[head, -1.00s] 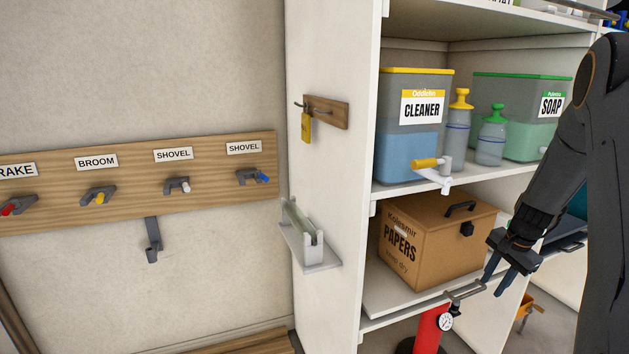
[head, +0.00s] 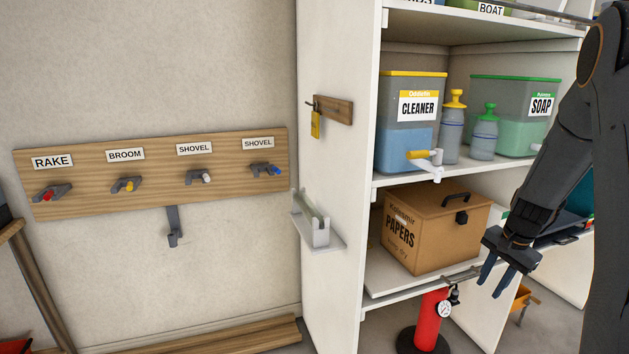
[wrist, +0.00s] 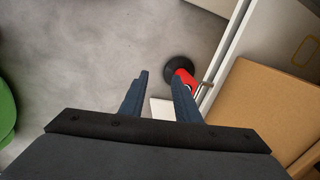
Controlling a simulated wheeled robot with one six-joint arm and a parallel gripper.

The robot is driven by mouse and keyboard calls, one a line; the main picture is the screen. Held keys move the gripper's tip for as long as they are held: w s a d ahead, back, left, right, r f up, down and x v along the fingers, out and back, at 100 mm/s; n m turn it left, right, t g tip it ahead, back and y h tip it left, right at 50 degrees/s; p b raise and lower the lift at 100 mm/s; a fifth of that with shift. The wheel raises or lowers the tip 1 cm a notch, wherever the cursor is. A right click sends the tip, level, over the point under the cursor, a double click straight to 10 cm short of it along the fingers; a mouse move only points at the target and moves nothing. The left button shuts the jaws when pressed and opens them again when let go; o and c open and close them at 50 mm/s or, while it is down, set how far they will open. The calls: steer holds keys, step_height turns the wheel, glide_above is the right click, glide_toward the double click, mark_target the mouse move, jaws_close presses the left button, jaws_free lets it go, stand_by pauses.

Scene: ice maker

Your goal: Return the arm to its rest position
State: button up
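My gripper (head: 491,284) is at the right of the head view, pointing down in front of the lower shelf, to the right of the cardboard PAPERS box (head: 428,228). Its two dark blue fingers are apart with nothing between them. In the wrist view, the fingers (wrist: 158,92) are also spread and empty. My arm runs up along the right edge of the head view.
A red pump-like cylinder with a gauge (head: 429,318) stands on the floor below the gripper; it shows beyond the fingers in the wrist view (wrist: 184,76). A white shelf (head: 400,290) holds the box, with CLEANER (head: 405,150) and SOAP (head: 518,138) tanks above. Grey floor is open in the wrist view.

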steer(key=s+a+r+n+p, duration=0.1)
steer(key=s+a+r+n, duration=0.2)
steer(key=s+a, duration=0.4)
steer(key=s+a+r+n+g+p, duration=0.1)
steer(key=s+a+r+n, duration=0.3)
steer(key=a, duration=0.4)
steer(key=s+a+r+n+p, duration=0.1)
steer(key=s+a+r+n, duration=0.15)
steer(key=s+a, duration=0.45)
steer(key=s+a+r+n, duration=0.1)
steer(key=s+a+n, duration=0.2)
steer(key=s, duration=0.6)
steer(key=a, duration=0.2)
steer(key=shift+a+r+g+h, duration=0.4)
